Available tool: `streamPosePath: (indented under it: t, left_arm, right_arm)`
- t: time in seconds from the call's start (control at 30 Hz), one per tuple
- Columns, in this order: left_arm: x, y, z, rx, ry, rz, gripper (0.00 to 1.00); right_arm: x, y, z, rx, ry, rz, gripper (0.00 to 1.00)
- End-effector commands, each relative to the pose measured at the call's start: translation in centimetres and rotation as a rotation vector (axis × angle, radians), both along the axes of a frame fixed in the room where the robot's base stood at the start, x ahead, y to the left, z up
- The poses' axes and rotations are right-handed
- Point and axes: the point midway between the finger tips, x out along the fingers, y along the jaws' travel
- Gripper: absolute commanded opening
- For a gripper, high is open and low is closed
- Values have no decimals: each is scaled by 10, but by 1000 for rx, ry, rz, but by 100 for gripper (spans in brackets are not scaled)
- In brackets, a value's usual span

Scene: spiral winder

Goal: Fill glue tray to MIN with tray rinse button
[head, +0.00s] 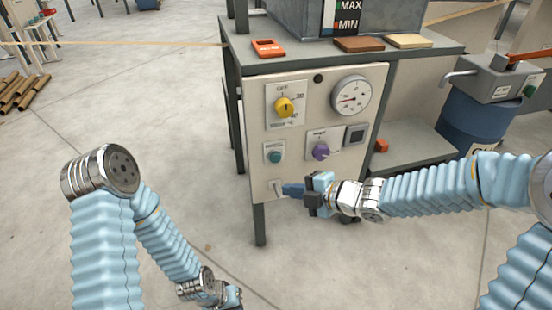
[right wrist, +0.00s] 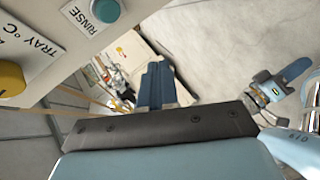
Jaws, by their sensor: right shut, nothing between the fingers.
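The glue tray (head: 295,18) is a grey metal tank on top of the cabinet. Its dark level scale (head: 326,17) carries MAX and MIN marks; I cannot read the level surely. The teal rinse button (head: 275,157) is on the cabinet's front panel at lower left; it also shows at the top of the right wrist view (right wrist: 104,11), beside the word RINSE. My right gripper (head: 284,189) is shut and empty, below the button and apart from it, its blue fingers pointing left. My left gripper (head: 232,297) is low at the bottom edge, its fingers unclear.
The panel (head: 262,95) also has a yellow knob (head: 284,107), a purple knob (head: 320,151), a round gauge (head: 351,96) and a dark square switch (head: 356,134). A blue drum (head: 470,122) stands at right. The floor (head: 190,120) left of the cabinet is clear.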

Motion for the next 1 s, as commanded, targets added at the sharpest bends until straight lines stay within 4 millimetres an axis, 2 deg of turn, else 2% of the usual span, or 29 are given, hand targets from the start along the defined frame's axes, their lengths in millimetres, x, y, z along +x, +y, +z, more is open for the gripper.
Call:
streamPosePath:
  t: [0.53,0.7,1.0]
  left_arm:
    - [1,3,28,6,-6,5,0]
    - [1,3,31,8,-6,5,0]
    - [1,3,31,8,-7,5,0]
  right_arm:
    - [66,22,2,0,1,0,0]
    - [75,25,1,1,2,-1,0]
    - [78,25,0,1,2,-1,0]
